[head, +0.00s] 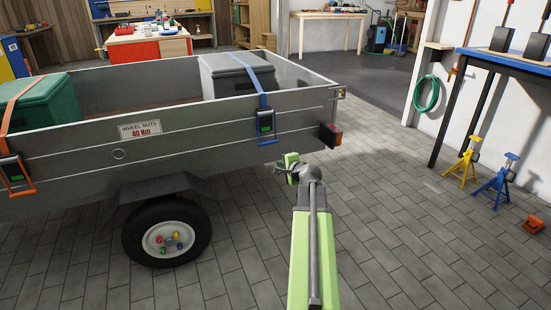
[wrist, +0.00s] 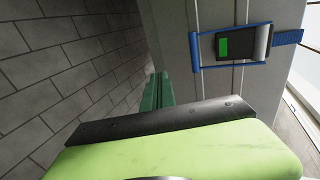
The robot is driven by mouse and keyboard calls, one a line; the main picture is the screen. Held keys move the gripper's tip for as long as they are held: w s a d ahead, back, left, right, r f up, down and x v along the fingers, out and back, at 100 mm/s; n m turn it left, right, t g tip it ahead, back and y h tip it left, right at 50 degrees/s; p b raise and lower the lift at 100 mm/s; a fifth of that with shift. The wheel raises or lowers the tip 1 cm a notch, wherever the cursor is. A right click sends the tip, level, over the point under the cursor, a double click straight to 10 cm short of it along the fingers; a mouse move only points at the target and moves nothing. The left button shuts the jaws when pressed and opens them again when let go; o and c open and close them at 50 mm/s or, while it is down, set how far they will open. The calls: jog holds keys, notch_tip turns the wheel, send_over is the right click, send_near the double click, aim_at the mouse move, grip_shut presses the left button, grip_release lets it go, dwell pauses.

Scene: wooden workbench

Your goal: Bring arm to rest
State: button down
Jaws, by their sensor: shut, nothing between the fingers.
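The ratchet with a green patch (wrist: 235,43) is at upper right there, apart from the fingers.
The trailer carries a green box (head: 45,105) and a grey box (head: 225,78), both strapped. Its wheel (head: 167,230) stands at lower left. A yellow stand (head: 464,163) and a blue stand (head: 497,184) are at right, by a blue-edged bench (head: 510,60).

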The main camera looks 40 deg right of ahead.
jog(key=shift+s+a+f, duration=0.1)
jog(key=shift+s+a, duration=0.15)
jog(key=shift+s, duration=0.3)
jog(key=shift+s+a+f, duration=0.1)
jog(key=shift+s+a, duration=0.1)
jog(key=shift+s, duration=0.3)
jog(key=w+a+r+n+y+p, duration=0.35)
jog(key=w+a, duration=0.75)
jog(key=a, duration=0.4)
jog(key=w+a+r+n+y+p, duration=0.1)
jog(key=w+a+n+y+p, duration=0.15)
jog(key=a, duration=0.75)
jog(key=w+a+r+n+y+p, duration=0.1)
jog(key=w+a+n+p, duration=0.15)
jog(key=a, duration=0.85)
jog(key=s+a+f+n+g+p, duration=0.25)
jog(key=s+a+n+g, duration=0.2)
jog(key=a, duration=0.65)
jog(key=s+a+f+n+g+p, duration=0.1)
jog(key=s+a+n+g+p, duration=0.4)
jog(key=a, duration=0.7)
jog(key=s+d+f+n+g+h+b, duration=0.25)
jog(key=s+d+n, duration=0.25)
jog(key=s, duration=0.5)
notch_tip(320, 180, up, 38)
jog(key=p, duration=3.7)
jog(key=shift+f+y+p, duration=0.2)
jog(key=shift+y+p, duration=0.15)
